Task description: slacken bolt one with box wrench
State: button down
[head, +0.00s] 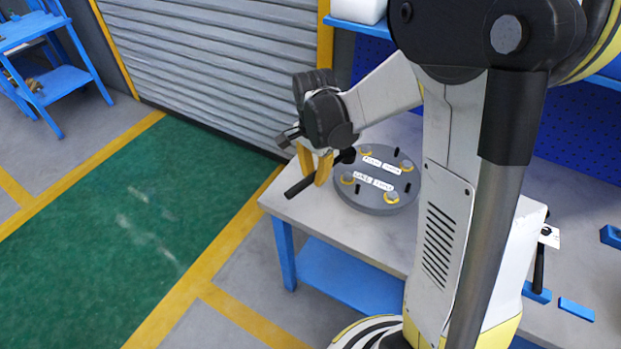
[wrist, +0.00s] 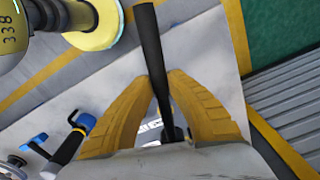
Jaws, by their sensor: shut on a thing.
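The flanged shell (head: 378,208) is a round grey disc lying on the workbench in the head view. Several bolts with yellow rings sit around its top, among white labels too small to read, so I cannot tell which is bolt one. My gripper (head: 314,172) is at the disc's left, its yellow fingers shut on a dark bar, the box wrench (head: 299,188). The wrench's far end is close to the bolt (head: 365,152) at the disc's upper left; I cannot tell if they touch. In the wrist view the wrench (wrist: 150,50) runs between my fingers (wrist: 163,92).
The grey workbench (head: 300,205) has bare top left of the disc. A black-handled tool (head: 539,268) and blue holders (head: 577,309) are at the right. A roller shutter (head: 200,60) stands behind. Green floor (head: 110,220) lies open at the left, with a blue stand (head: 60,85) beyond.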

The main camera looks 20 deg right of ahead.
jog(key=shift+d+r+m, duration=0.1)
jog(key=shift+r+m, duration=0.1)
jog(key=shift+m, duration=0.3)
jog(key=shift+f+b, duration=2.3)
jog(key=shift+f, duration=0.3)
jog(key=shift+f+b, duration=1.25)
jog(key=shift+f, duration=0.15)
jog(key=shift+s, duration=0.1)
jog(key=s+d+n, duration=0.6)
jog(key=s+n, duration=0.1)
jog(key=n, duration=0.2)
jog(key=shift+s+d, duration=0.15)
jog(key=shift+s, duration=0.1)
